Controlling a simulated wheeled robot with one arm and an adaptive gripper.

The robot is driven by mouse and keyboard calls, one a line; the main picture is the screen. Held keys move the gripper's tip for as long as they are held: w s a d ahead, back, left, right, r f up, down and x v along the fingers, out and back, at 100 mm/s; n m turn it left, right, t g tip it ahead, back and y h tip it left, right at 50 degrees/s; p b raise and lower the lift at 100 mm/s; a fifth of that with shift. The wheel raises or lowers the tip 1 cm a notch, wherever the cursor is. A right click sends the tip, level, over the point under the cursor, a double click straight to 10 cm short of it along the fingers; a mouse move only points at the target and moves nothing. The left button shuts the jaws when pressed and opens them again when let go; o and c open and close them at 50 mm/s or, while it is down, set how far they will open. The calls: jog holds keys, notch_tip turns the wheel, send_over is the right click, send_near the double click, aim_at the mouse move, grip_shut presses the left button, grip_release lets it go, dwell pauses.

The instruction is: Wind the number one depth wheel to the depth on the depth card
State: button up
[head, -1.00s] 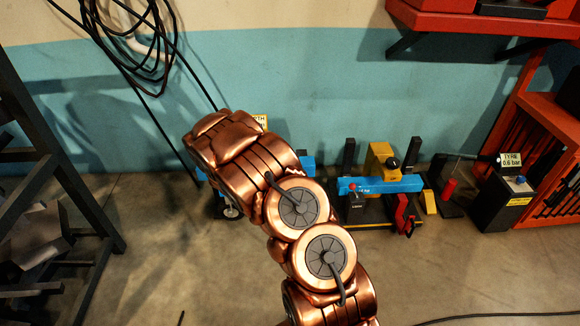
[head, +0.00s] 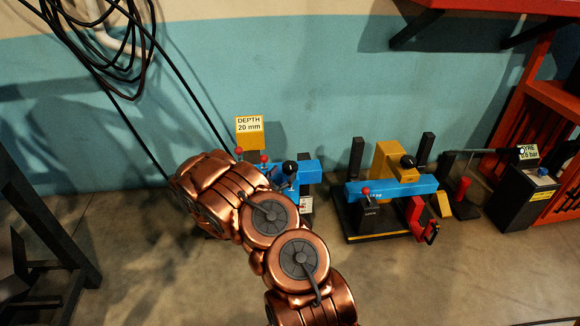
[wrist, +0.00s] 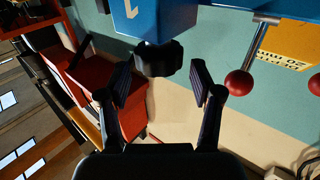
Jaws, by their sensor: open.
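The yellow depth card (head: 249,125) reads "DEPTH 20 mm" and stands behind a blue implement (head: 309,171) in the head view. The card also shows upside down in the wrist view (wrist: 288,48). A black lobed wheel (wrist: 158,59) sits at the end of a blue body (wrist: 165,18) with a partly cut-off white mark like a 1. My gripper (wrist: 158,85) is open, its fingers on either side of the wheel's near end, with gaps visible. No depth scale is readable.
A red ball on a rod (wrist: 239,82) is close to the right finger in the wrist view. A second blue and yellow implement (head: 408,189) stands to the right, then a dark tyre box (head: 518,198). Cables (head: 110,45) hang on the wall.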

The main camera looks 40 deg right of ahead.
aim_at(294, 163)
jog(key=shift+b+x, duration=1.4)
jog(key=shift+x, duration=2.4)
jog(key=shift+s, duration=0.1)
jog(key=shift+c, duration=0.3)
jog(key=c, duration=0.8)
jog(key=shift+n+t, duration=0.3)
jog(key=shift+t, duration=0.1)
